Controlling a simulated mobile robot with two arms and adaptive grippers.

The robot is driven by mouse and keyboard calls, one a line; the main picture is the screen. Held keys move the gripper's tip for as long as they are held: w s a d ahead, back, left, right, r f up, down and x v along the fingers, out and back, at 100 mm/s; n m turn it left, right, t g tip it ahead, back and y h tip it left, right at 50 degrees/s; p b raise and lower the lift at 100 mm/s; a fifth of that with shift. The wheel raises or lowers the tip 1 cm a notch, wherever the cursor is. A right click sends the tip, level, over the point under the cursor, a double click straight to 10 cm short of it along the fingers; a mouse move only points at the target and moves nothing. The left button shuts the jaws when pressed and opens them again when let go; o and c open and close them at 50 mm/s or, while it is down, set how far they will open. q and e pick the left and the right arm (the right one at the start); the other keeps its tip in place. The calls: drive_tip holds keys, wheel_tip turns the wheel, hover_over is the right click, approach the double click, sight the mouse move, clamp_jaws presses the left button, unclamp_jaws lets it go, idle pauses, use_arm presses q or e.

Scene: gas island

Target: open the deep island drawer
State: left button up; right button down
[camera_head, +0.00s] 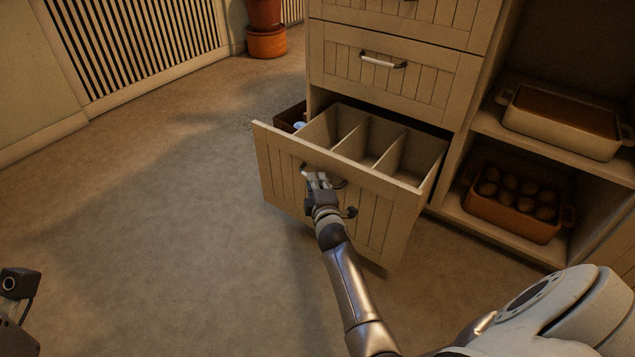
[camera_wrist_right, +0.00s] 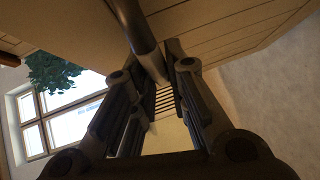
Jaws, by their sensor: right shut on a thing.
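The deep island drawer (camera_head: 385,220) is the lowest drawer of the cream island and stands pulled well out. Its inside shows upright dividers and empty-looking compartments. My right gripper (camera_head: 318,181) is at the drawer front, shut on its handle. In the right wrist view the grey handle bar (camera_wrist_right: 134,28) runs down between the fingers of my right gripper (camera_wrist_right: 164,75). The gripper hides the middle of the handle in the head view. Only a dark part of my left arm shows at the lower left edge; its fingers are out of view.
A closed drawer (camera_head: 400,80) sits above. Open shelves on the right hold a baking dish (camera_head: 560,136) and an orange dish (camera_head: 500,213) with several round things. A brown box (camera_head: 288,117) shows behind the drawer. Terracotta pots (camera_head: 266,42) stand at the back. Floor (camera_head: 170,220) on the left is clear.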

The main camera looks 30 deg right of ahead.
drive_tip(key=c, duration=1.4)
unclamp_jaws()
drive_tip(key=shift+c, duration=0.2)
drive_tip(key=v, duration=0.7)
drive_tip(key=shift+s, duration=0.25)
